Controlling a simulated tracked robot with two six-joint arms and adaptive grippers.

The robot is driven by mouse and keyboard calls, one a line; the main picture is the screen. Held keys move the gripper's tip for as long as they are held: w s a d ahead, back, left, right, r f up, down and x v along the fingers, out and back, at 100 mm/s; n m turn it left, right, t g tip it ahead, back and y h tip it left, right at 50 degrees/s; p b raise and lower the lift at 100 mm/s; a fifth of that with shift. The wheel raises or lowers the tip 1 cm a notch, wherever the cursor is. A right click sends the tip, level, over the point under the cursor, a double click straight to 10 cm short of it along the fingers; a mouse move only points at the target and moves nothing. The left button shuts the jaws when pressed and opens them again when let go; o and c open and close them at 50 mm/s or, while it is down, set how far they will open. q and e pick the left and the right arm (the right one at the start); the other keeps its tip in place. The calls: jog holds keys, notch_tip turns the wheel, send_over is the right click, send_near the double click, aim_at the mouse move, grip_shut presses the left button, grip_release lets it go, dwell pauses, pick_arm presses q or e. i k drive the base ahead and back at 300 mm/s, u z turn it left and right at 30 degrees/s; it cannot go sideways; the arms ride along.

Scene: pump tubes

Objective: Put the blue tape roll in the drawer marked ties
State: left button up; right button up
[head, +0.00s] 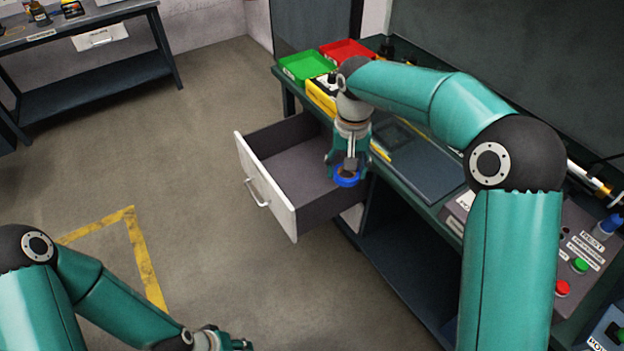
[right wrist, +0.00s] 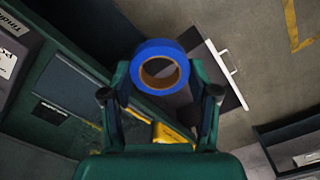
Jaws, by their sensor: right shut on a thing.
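The blue tape roll (head: 346,178) is held in my right gripper (head: 346,168), over the right side of the open drawer in the head view. In the right wrist view the roll (right wrist: 160,68) sits between the two fingertips, its brown core showing. The drawer (head: 266,187) is pulled out from the green workbench, with a white front and a handle. Its grey floor looks empty where it shows. I see no readable label on its front. My left gripper (head: 235,345) is at the bottom edge of the head view, partly cut off.
Green (head: 306,66) and red (head: 347,51) trays and a yellow box (head: 320,97) stand on the workbench behind the drawer. A panel with buttons (head: 578,265) is at the right. Another bench (head: 95,95) with a closed drawer stands at the far left. The floor before the drawer is clear.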

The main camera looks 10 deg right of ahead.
aim_at(292, 186)
jog(key=u, duration=0.05)
jog(key=i, duration=1.65)
jog(key=z, duration=0.05)
